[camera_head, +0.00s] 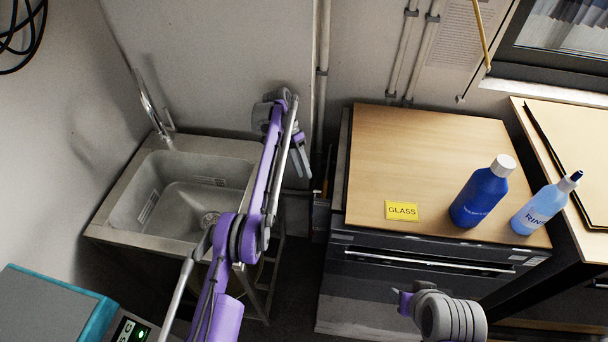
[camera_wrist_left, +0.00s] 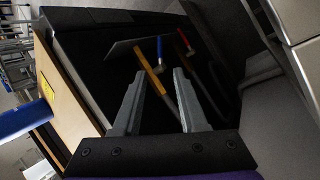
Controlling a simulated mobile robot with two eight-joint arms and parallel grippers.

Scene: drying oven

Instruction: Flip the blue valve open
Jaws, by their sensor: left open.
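The blue valve handle (camera_wrist_left: 160,47) is a small upright blue piece in the left wrist view, in the dark gap beyond my fingers. A red handle (camera_wrist_left: 183,40) stands to its right, and a yellow bar (camera_wrist_left: 150,75) runs in front of it. My left gripper (camera_wrist_left: 159,73) is open, with two grey fingers apart; the yellow bar shows between them, and I cannot tell whether anything touches. In the head view my left gripper (camera_head: 301,174) points down between the sink and the wooden-topped cabinet. The blue valve is not clear there.
The sink (camera_head: 118,205) is left of the gap, and the wooden-topped cabinet (camera_head: 425,150) is right of it. Wall pipes (camera_head: 322,80) rise behind the gap.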

